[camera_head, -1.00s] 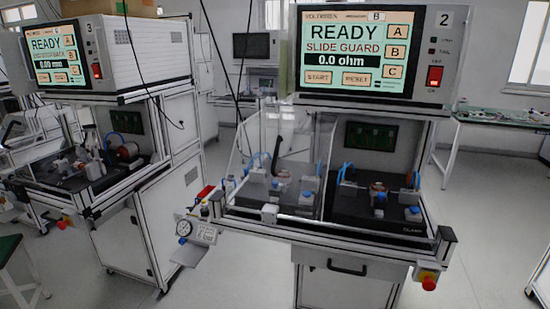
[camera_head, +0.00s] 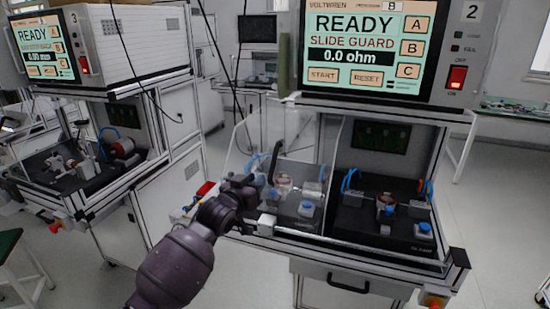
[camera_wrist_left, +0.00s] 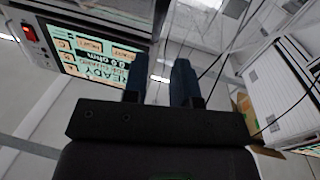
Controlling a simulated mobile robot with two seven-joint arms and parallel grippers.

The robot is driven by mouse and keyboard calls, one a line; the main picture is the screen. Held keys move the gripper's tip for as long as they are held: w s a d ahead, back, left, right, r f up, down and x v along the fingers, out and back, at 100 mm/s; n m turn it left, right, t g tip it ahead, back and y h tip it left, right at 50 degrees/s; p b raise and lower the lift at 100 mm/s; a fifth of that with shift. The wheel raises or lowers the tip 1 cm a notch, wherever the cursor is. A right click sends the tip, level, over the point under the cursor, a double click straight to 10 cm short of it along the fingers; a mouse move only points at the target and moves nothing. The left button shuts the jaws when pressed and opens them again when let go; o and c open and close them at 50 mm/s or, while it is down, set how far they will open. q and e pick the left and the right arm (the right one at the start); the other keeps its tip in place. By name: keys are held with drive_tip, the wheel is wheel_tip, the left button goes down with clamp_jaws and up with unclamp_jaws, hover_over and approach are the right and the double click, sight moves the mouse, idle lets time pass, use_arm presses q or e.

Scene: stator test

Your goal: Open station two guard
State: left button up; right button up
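Station two (camera_head: 370,115), with a screen reading READY, SLIDE GUARD and 0.0 ohm, stands on the right. Its clear guard (camera_head: 232,150) covers the left part of the work bay; the right part is uncovered. A black curved handle (camera_head: 276,158) shows at the guard. My left gripper (camera_head: 254,182) is at the front left of the bay, just left of and below the handle in the picture. I cannot tell if it touches the guard. In the left wrist view its two fingers (camera_wrist_left: 160,82) are apart, with nothing seen held between them. My right gripper is not in view.
Fixtures with blue parts (camera_head: 388,205) sit on the black deck (camera_head: 350,225). A red-and-yellow stop button (camera_head: 433,300) is at the front right corner. Station three (camera_head: 75,150) stands to the left. Thin dark cables hang between the stations.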

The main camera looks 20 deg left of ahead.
sight(272, 166)
use_arm(q)
drive_tip(key=shift+n, duration=0.3)
drive_tip(key=w, duration=0.3)
drive_tip(key=w+d, duration=0.1)
drive_tip(key=w, duration=0.2)
drive_tip(key=w+d, duration=0.1)
drive_tip(key=w, duration=0.3)
drive_tip(key=shift+w+r+b, duration=0.1)
drive_tip(key=shift+b, duration=0.3)
clamp_jaws()
